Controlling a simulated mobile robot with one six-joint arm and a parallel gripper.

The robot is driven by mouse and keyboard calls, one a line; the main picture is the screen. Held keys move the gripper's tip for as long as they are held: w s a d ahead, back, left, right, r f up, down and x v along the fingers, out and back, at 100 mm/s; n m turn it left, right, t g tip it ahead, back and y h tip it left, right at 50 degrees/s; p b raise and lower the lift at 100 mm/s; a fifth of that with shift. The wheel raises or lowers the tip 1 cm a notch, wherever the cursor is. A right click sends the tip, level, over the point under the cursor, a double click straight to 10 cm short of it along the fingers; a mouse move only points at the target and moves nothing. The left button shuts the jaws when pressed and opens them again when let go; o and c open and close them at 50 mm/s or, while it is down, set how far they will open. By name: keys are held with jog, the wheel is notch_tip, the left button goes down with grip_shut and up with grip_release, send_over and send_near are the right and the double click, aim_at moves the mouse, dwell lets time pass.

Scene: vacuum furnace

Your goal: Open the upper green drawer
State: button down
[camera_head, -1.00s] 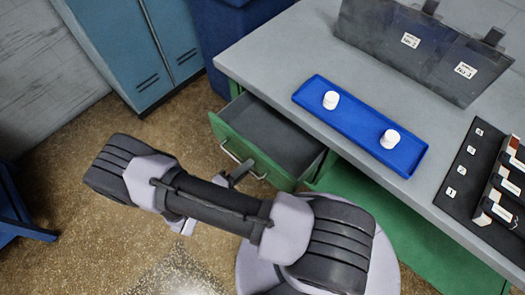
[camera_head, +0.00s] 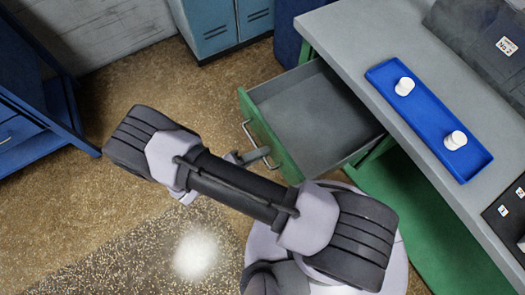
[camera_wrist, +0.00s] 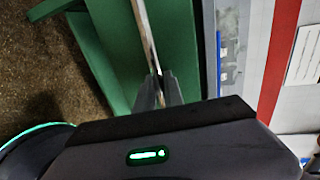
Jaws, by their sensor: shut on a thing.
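The upper green drawer (camera_head: 268,134) is pulled well out of the grey-topped table, and its empty grey inside shows. Its metal bar handle (camera_head: 248,133) is on the green front. My gripper (camera_head: 262,154) is at the handle in the head view, partly hidden behind my arm. In the wrist view my gripper (camera_wrist: 160,90) is shut on the handle bar (camera_wrist: 145,35), with the green drawer front (camera_wrist: 110,45) beside it.
A blue tray (camera_head: 428,120) with two white pieces stands on the table (camera_head: 350,35). Green surface (camera_head: 410,210) shows below the drawer. Blue cabinets (camera_head: 222,22) stand behind, and a blue frame (camera_head: 40,95) is at left. The brown floor (camera_head: 110,225) is clear around my arm.

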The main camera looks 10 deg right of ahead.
jog(key=c, duration=1.5)
grip_release()
jog(key=shift+o, duration=0.2)
jog(key=p+v, duration=0.2)
jog(key=v, duration=1.5)
jog(key=shift+a+p, duration=0.25)
jog(key=shift+p, duration=0.15)
